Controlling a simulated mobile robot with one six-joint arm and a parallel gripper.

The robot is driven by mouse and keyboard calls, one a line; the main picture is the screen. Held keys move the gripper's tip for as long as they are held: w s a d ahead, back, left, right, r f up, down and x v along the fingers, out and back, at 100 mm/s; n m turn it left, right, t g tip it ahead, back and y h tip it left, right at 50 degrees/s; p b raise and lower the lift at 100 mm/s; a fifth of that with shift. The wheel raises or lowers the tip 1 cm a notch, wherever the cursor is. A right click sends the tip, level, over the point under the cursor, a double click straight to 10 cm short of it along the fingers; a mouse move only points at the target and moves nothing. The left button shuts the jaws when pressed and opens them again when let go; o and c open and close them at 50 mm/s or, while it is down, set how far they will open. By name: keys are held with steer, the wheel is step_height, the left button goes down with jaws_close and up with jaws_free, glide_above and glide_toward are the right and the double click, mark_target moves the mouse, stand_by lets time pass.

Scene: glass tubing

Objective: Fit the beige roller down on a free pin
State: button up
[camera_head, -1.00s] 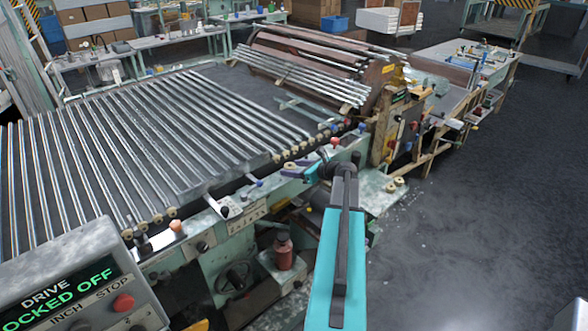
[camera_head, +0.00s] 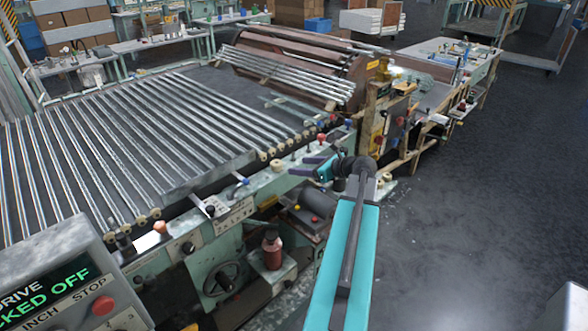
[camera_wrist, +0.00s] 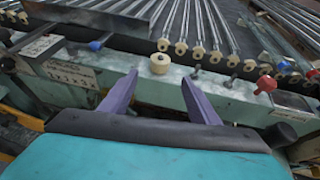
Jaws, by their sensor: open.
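The beige roller (camera_wrist: 160,63) sits upright on the pale green rail (camera_wrist: 150,86), its dark centre hole showing on top. It also shows in the head view (camera_head: 278,165). Whether a pin is under it is hidden. My gripper (camera_wrist: 158,76) is open and empty, its two purple fingers pointing at the rail. The roller lies ahead of the gap between the fingertips, apart from them. In the head view my gripper (camera_head: 299,166) is just right of the roller. Dark pins (camera_wrist: 196,70) stand on the rail to the roller's right, one more (camera_wrist: 229,80) farther right.
A red-knobbed post (camera_wrist: 266,84) stands right along the rail, a blue-knobbed lever (camera_wrist: 97,45) left. Behind are long metal bars with beige end rollers (camera_wrist: 181,48). A control box (camera_head: 70,285) is at lower left. Open floor (camera_head: 480,200) lies to the right.

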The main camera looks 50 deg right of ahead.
steer(key=shift+v, duration=1.3)
